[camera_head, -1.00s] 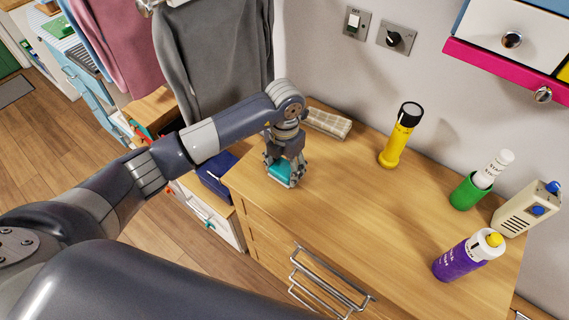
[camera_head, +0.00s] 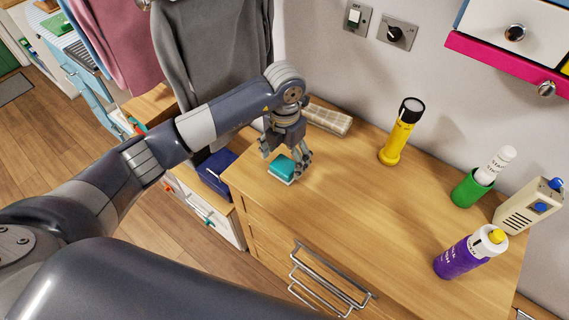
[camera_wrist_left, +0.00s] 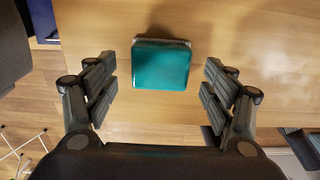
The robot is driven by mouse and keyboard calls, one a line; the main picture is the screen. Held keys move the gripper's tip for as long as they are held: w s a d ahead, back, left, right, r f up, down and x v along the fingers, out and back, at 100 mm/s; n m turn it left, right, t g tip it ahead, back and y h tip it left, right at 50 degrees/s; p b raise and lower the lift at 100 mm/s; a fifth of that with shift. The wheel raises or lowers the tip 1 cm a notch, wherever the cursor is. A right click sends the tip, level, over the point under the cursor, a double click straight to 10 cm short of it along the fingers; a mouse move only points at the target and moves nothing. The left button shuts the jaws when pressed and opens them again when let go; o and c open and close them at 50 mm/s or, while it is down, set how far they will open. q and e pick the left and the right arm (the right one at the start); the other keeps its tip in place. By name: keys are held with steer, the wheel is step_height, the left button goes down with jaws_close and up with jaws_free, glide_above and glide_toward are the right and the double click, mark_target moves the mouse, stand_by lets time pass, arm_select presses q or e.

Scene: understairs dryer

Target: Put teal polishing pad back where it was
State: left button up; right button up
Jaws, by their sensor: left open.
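The teal polishing pad (camera_head: 283,168) lies on the wooden dresser top (camera_head: 335,215), near its left front edge. It also shows in the left wrist view (camera_wrist_left: 161,64), flat on the wood between and beyond the fingertips. My left gripper (camera_head: 285,159) is open just above and behind the pad. In the left wrist view its two fingers (camera_wrist_left: 160,88) stand wide apart, with a gap on each side of the pad. My right gripper is not in view.
A yellow torch (camera_head: 399,137), a green cup (camera_head: 470,188) holding a white bottle, a purple bottle (camera_head: 465,255) and a beige device (camera_head: 528,207) stand to the right. The middle of the top is clear.

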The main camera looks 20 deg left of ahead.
mark_target(284, 165)
arm_select(q)
step_height(284, 165, up, 9)
steer(key=b, duration=0.2)
steer(key=shift+r, duration=0.15)
stand_by(0.4)
